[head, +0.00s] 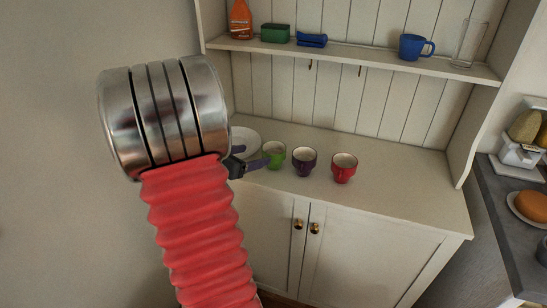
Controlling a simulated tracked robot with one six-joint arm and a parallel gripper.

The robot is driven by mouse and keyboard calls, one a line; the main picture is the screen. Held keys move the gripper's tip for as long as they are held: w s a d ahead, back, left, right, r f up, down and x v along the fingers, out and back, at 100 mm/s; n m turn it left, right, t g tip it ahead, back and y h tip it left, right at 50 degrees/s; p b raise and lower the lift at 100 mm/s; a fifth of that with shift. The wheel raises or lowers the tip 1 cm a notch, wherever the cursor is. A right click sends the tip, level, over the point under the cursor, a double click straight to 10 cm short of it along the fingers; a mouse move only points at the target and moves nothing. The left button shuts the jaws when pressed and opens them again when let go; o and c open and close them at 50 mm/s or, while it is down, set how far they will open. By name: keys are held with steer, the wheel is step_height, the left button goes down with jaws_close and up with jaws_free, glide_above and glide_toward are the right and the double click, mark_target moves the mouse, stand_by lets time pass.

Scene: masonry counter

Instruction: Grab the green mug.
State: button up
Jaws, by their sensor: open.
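The green mug (275,154) stands upright on the cream counter of the cupboard, at the left of a row of mugs. A purple mug (304,161) and a red mug (344,168) stand to its right. My gripper (262,162) reaches in from the left, close beside the green mug, and is open. Its dark finger overlaps the mug's left edge in this view. I cannot tell whether it touches the mug. My metal wrist and red arm hide part of the counter on the left.
A white plate (245,138) is behind my gripper, partly hidden. The shelf above holds an orange bottle (240,20), a green box (275,33), a blue item (312,40), a blue mug (415,46) and a clear glass (469,42). The counter right of the red mug is clear.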

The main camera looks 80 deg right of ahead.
glide_toward(280, 149)
steer(key=shift+d+f, duration=0.2)
steer(key=shift+d, duration=0.1)
steer(key=shift+x, duration=2.65)
steer(key=shift+a, duration=0.1)
steer(key=c, duration=0.8)
steer(key=shift+r, duration=0.1)
step_height(280, 149, up, 18)
